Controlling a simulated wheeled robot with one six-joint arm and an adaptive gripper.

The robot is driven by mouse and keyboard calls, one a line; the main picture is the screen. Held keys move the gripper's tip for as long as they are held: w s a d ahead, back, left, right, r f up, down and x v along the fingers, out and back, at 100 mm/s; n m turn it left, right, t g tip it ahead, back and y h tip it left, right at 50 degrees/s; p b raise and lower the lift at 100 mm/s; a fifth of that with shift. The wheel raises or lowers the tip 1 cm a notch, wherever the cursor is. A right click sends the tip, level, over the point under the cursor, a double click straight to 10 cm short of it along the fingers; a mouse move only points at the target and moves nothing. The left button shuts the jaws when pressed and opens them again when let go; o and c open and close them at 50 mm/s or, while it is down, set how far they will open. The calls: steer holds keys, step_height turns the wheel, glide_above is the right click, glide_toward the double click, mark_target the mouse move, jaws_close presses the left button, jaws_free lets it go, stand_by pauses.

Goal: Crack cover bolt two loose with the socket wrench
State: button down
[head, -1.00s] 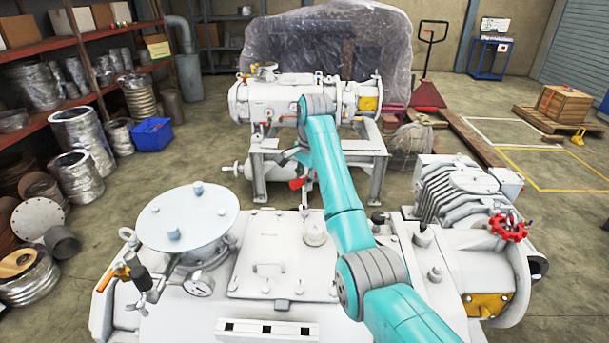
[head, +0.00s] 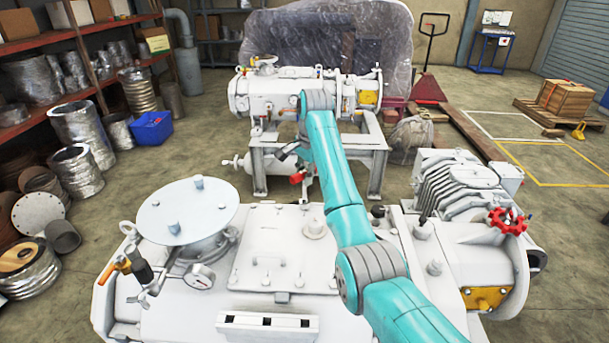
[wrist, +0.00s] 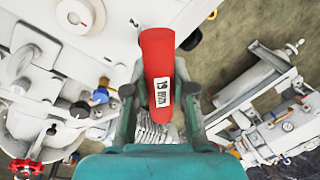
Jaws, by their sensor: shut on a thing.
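My gripper (wrist: 160,90) is shut on the red handle of the socket wrench (wrist: 156,60), which carries a white "19 mm" label. In the head view the wrench (head: 297,179) is a small red shape beyond the pump's far edge, mostly hidden by my arm. The socket end cannot be made out. The square cover (head: 262,248) lies on the white pump (head: 180,318), with bolts along its edges. The wrench appears apart from the cover. Which bolt is number two cannot be told.
A round flange (head: 187,212) and a gauge (head: 198,278) stand left of the cover. A finned housing (head: 458,185) and red handwheel (head: 506,220) are at the right. A second pump (head: 290,97) on a stand is behind. Shelves (head: 60,100) line the left.

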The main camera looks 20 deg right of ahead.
steer(key=shift+f, duration=0.7)
stand_by(0.3)
steer(key=shift+n, duration=0.3)
steer(key=shift+r+n, duration=0.1)
steer(key=shift+n, duration=1)
steer(key=shift+r, duration=2.5)
